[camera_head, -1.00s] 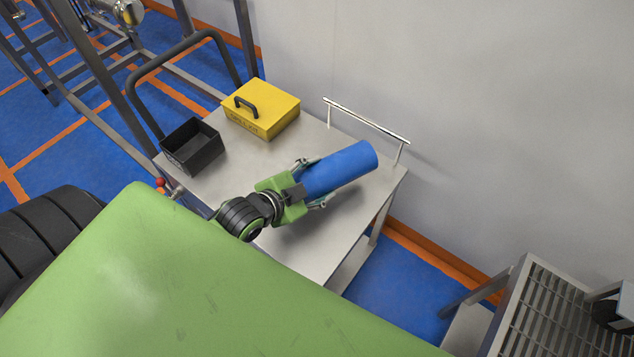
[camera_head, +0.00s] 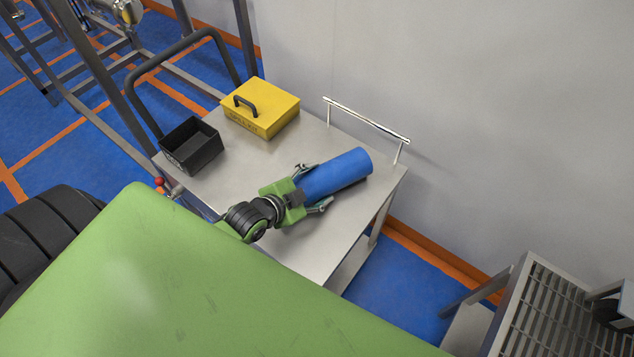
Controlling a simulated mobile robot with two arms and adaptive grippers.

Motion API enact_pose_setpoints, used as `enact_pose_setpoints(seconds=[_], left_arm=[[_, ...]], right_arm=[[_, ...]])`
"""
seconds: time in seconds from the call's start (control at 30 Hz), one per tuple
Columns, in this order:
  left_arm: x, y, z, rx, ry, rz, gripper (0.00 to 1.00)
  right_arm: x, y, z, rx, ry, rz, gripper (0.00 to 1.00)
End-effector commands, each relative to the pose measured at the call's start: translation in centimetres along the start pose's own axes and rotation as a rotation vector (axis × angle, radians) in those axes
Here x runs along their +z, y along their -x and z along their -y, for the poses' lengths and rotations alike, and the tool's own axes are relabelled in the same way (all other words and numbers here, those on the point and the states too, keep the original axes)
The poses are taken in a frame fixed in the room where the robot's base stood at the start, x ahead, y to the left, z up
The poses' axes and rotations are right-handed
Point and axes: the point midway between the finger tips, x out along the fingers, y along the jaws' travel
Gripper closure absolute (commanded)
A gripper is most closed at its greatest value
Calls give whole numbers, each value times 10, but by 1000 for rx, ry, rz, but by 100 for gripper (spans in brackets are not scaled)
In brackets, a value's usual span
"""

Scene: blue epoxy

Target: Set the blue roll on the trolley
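The blue roll (camera_head: 340,172) lies on its side, low over the right part of the grey metal trolley (camera_head: 235,170). It seems to be at the trolley top, but I cannot tell for sure whether it touches. My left gripper (camera_head: 313,186) is at the roll's near left end, with one finger on each side of it, and appears shut on it. The gripper body hides that end of the roll. My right gripper is not in view.
A yellow box with a black handle (camera_head: 262,110) and a black open bin (camera_head: 192,147) stand at the trolley's left end. A metal rail (camera_head: 368,120) runs along the wall side. The trolley top's front right is clear. A slatted rack (camera_head: 548,310) stands at the lower right.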

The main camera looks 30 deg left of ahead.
Motion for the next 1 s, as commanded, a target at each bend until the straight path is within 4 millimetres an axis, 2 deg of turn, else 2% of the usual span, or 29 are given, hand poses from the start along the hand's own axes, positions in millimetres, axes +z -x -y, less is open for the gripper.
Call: enact_pose_setpoints(seconds=[0.57, 0.77, 1.0], left_arm=[[-2, 2, 2, 0, 1, 0, 28], [-1, 28, 0, 3, -1, 2, 28], [0, 76, 0, 3, -1, 3, 28]], right_arm=[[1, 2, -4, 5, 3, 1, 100], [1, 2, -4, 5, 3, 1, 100], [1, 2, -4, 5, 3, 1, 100]])
